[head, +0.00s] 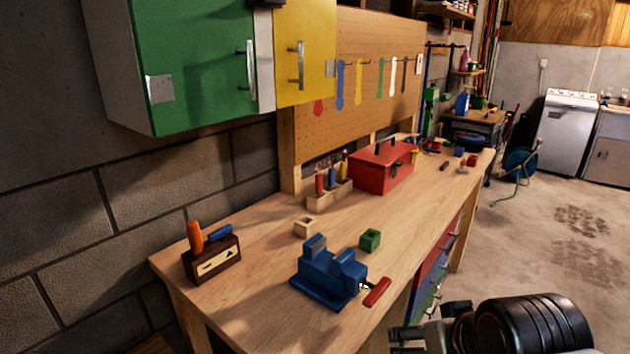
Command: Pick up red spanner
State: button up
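Several spanner shapes in different colours hang in a row on the pegboard (420,70) above the workbench. At the left end of the row is a red shape (318,107), likely the red spanner's lower end. Its upper part is hidden behind the yellow cabinet door. Beside it, to the right, are a blue spanner (340,86) and a yellow spanner (359,83). My gripper (404,338) shows only in part at the bottom edge, in front of the bench and far from the pegboard. I cannot tell whether it is open.
The wooden workbench (245,290) holds a blue vise (330,278) with a red handle, a red toolbox (382,168), a screwdriver block (330,197) and small blocks. Green (195,60) and yellow (312,40) cabinet doors overhang the left side. Open concrete floor (550,240) lies to the right.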

aim_at(318, 176)
jog(key=i+l+u, duration=0.2)
jog(key=l, duration=0.25)
jog(key=i+l+u, duration=0.15)
jog(key=l, duration=0.3)
jog(key=i+l+u, duration=0.2)
jog(key=l, duration=0.3)
jog(key=i+l+u, duration=0.2)
jog(key=l, duration=0.3)
jog(key=i+l+u, duration=0.15)
jog(key=l, duration=0.35)
jog(key=l+u, duration=0.2)
jog(key=l, duration=0.35)
